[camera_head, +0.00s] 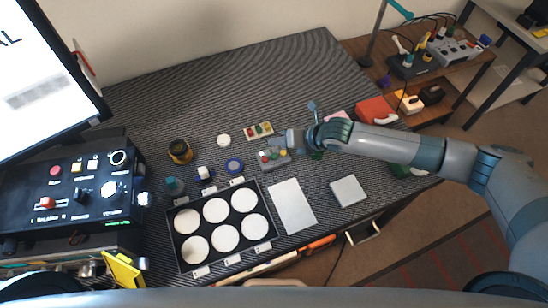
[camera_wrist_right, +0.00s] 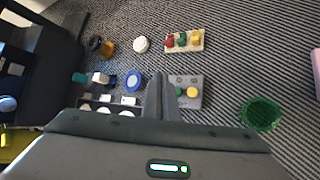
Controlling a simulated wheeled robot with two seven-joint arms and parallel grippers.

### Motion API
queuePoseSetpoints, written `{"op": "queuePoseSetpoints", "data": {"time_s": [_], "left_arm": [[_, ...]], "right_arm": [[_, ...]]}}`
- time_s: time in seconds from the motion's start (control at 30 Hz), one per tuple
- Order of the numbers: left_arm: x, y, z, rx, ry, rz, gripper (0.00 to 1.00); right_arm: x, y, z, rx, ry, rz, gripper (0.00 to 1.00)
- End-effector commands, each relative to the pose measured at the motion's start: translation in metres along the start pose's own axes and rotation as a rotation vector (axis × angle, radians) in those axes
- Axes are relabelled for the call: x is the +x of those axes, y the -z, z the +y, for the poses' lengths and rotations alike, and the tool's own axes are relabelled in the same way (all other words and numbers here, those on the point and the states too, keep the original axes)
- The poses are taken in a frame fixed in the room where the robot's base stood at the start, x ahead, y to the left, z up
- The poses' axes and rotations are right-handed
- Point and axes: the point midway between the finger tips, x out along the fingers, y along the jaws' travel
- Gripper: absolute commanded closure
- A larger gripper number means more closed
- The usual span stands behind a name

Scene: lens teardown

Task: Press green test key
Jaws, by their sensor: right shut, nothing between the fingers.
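A grey box (camera_head: 268,161) with red, green and yellow round keys sits mid-table; its green key (camera_head: 274,155) is in the middle. In the right wrist view the green key (camera_wrist_right: 179,91) and yellow key (camera_wrist_right: 192,92) show on the box, while its red key is hidden by my fingers. A cream block (camera_head: 251,134) with red, green and yellow knobs lies behind it, also in the wrist view (camera_wrist_right: 184,49). My right gripper (camera_head: 290,139) is shut and empty, close to the grey box; whether it touches cannot be told. My left gripper is not in view.
A black tray with white discs (camera_head: 181,248), a white sheet (camera_head: 293,206) and a light grey square block (camera_head: 348,190) lie toward the front. A blue ring (camera_head: 234,166) and white disc (camera_head: 224,141) lie left of the grey box. A control panel (camera_head: 70,190) stands left.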

Motion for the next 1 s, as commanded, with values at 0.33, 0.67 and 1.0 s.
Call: {"op": "queuePoseSetpoints", "data": {"time_s": [0.33, 0.67, 1.0], "left_arm": [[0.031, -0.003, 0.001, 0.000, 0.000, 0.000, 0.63], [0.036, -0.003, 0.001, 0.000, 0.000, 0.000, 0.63], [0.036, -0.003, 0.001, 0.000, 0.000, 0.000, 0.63]], "right_arm": [[0.028, 0.021, -0.020, -0.001, 0.000, 0.000, 1.00], [0.033, 0.024, -0.024, 0.000, 0.000, 0.000, 1.00], [0.033, 0.024, -0.024, 0.000, 0.000, 0.000, 1.00]]}}
